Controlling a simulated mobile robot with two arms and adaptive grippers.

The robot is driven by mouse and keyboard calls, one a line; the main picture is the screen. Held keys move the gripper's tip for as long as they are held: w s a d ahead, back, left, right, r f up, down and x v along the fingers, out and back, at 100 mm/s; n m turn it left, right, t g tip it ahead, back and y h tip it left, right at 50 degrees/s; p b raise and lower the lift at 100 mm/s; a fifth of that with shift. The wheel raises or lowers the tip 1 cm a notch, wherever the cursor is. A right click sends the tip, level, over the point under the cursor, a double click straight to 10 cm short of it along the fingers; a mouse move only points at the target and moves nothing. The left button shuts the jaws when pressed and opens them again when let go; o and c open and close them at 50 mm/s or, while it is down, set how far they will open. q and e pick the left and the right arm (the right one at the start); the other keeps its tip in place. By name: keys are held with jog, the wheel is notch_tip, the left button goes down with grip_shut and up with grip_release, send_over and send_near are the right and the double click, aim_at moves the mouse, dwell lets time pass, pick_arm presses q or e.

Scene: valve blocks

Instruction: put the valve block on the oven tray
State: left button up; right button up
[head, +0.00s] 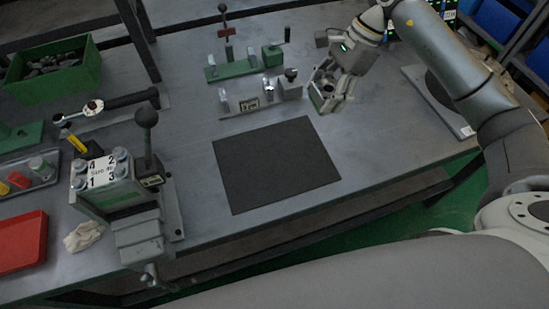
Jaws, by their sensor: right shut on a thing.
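My right gripper (331,92) comes down from the upper right and is shut on a small greyish block, which I take for the valve block (321,98). The fingers hide much of it, and I cannot tell how far it is above the bench. A flat light-edged tray (462,130) with a dark round area lies at the right, partly behind my arm. It may be the oven tray, but I cannot tell for sure. My left gripper is not in view.
A black mat (275,164) lies bare on the grey bench. Fixtures with green (229,70) and grey (245,103) bases stand left of the gripper. A numbered vice-like fixture (110,185), green bin (85,75) and red tray (22,243) are at the left.

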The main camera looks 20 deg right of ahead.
jog(key=s+a+f+p, duration=0.1)
jog(key=a+f, duration=0.2)
jog(key=a, duration=0.1)
jog(key=s+a+f+p, duration=0.1)
jog(key=a+f+p, duration=0.1)
jog(key=a+f, duration=0.1)
jog(key=s+a+f+p, duration=0.1)
jog(key=a+f, duration=0.2)
jog(key=a, duration=0.3)
jog(key=f+p, duration=0.2)
jog(key=f, duration=0.1)
jog(key=shift+s+a, duration=0.1)
jog(key=shift+a, duration=0.1)
jog(key=shift+f, duration=0.3)
jog(key=shift+f, duration=0.15)
jog(key=o, duration=1.3)
jog(key=shift+o, duration=0.2)
